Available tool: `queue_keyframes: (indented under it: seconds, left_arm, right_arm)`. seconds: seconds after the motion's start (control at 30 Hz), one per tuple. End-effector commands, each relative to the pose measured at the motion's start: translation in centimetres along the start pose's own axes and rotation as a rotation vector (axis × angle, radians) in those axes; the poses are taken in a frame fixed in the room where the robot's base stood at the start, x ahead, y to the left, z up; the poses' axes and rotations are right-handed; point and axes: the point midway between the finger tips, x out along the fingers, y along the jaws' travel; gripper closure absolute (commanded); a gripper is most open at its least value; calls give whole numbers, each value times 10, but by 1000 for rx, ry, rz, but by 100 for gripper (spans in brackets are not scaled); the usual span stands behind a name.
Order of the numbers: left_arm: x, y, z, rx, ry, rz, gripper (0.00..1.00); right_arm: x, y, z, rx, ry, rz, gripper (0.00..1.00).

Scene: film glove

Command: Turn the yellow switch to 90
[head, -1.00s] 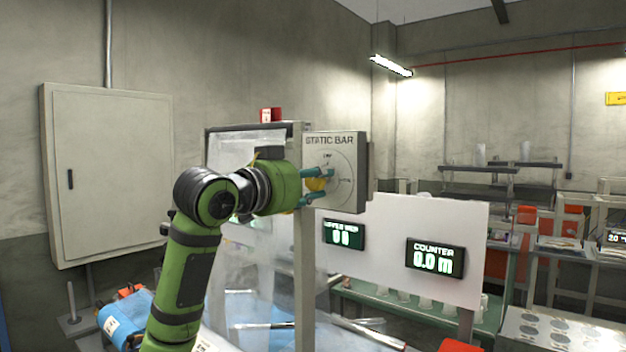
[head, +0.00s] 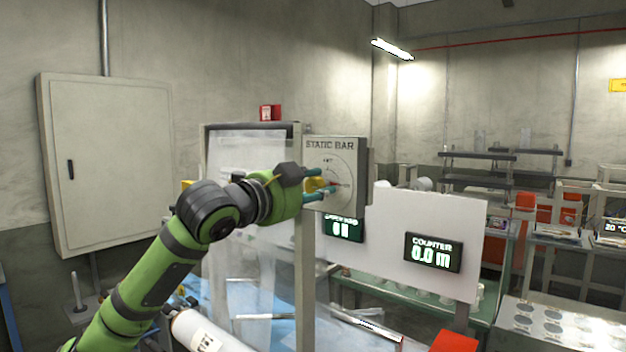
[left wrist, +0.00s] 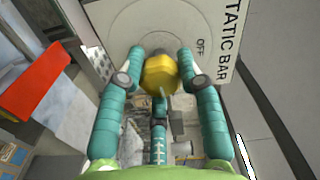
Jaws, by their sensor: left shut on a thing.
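The yellow switch (head: 314,184) sits on the round dial of the grey STATIC BAR panel (head: 350,150). In the left wrist view the yellow switch (left wrist: 158,75) lies between the teal fingers of my left gripper (left wrist: 158,62). In the head view my left gripper (head: 324,183) is shut on it, one finger above and one below. OFF is legible on the dial in the left wrist view; the smaller dial marks are too small to read. My right gripper is out of view.
A clear guard and grey post (head: 304,260) stand below the panel. A white board with the COUNTER display (head: 433,252) is to the right. A grey wall cabinet (head: 110,165) is at the left. A red box (head: 269,112) stands behind the panel.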

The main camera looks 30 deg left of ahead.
Motion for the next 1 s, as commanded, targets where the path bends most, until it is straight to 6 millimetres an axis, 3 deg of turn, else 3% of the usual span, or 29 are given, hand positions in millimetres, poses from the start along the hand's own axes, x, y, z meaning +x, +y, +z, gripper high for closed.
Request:
queue_keyframes:
  seconds: [0.73,0.77,0.8,0.83,1.0]
  left_arm:
    - [-1,-2,-1,93,1,-7,97]
    - [-1,-2,-1,93,1,-7,60]
    - [-1,-2,0,93,1,-7,44]
    - [-1,-2,0,93,1,-6,40]
    - [0,-1,0,91,0,-4,40]
  right_arm:
    - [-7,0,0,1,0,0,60]
    - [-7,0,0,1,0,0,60]
    - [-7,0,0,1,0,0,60]
    - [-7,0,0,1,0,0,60]
    - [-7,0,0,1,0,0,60]
